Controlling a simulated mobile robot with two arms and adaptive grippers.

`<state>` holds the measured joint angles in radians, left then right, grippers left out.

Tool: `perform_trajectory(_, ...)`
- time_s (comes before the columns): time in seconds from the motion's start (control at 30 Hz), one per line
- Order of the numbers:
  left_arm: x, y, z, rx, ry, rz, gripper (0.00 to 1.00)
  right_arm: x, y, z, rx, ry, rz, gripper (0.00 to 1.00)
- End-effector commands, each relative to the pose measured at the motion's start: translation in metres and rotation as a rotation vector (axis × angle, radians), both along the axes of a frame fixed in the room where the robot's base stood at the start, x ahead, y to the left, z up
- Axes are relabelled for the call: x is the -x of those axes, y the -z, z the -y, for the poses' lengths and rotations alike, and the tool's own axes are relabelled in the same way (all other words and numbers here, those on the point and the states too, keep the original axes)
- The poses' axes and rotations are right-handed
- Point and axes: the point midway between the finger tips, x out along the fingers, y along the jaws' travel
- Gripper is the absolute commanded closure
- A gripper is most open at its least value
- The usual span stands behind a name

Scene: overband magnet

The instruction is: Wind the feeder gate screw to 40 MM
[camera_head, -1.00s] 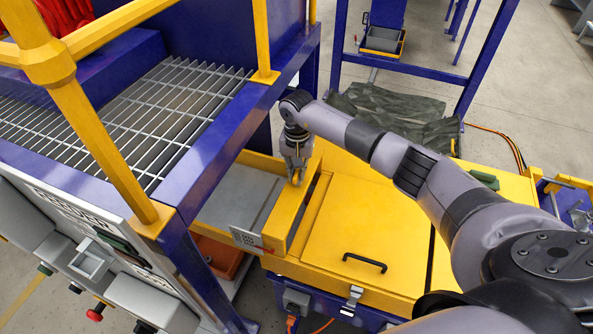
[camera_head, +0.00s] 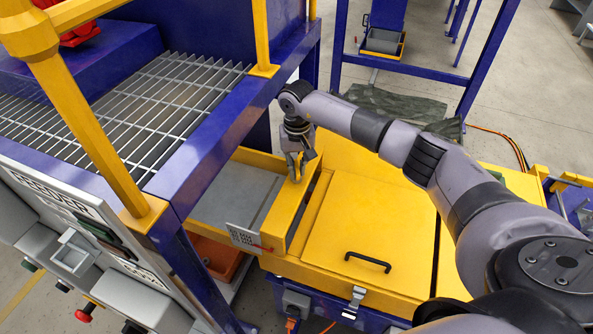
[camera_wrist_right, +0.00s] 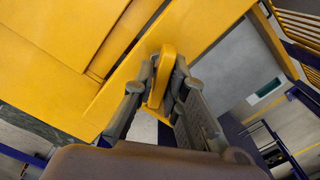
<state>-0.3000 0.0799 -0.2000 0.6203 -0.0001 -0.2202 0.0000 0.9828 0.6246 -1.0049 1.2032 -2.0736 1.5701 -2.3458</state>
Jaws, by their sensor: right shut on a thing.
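My right gripper (camera_head: 297,168) points down at the far end of the yellow feeder frame in the head view. In the right wrist view its fingers (camera_wrist_right: 158,88) are closed on both sides of a yellow crank handle (camera_wrist_right: 160,72). Only a small part of the handle shows in the head view, the rest being covered by the fingers. The grey feeder gate plate (camera_head: 233,190) lies inside the yellow frame, left of the gripper. A small printed plate with a red pointer (camera_head: 247,238) is on the frame's near side; its marks are too small to read. My left gripper is out of view.
A yellow lidded housing (camera_head: 375,220) with a black handle (camera_head: 367,262) lies right of the gate. A blue frame with a grating (camera_head: 150,110) and yellow rails (camera_head: 85,115) stands at left. An orange bin (camera_head: 215,258) is below.

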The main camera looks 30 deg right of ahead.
Motion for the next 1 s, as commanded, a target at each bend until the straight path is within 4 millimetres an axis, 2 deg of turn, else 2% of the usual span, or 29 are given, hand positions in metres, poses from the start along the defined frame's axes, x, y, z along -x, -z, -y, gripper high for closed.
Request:
perform_trajectory(0.1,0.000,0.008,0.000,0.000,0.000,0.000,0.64,0.000,0.001,-0.001,-0.002,-0.050,0.002,1.00)
perform_trajectory(0.57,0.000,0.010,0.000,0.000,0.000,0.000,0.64,0.000,0.000,-0.001,-0.002,-0.085,0.002,1.00)
perform_trajectory(1.0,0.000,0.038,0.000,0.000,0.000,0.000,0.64,-0.001,0.002,-0.001,0.001,-0.331,0.004,1.00)
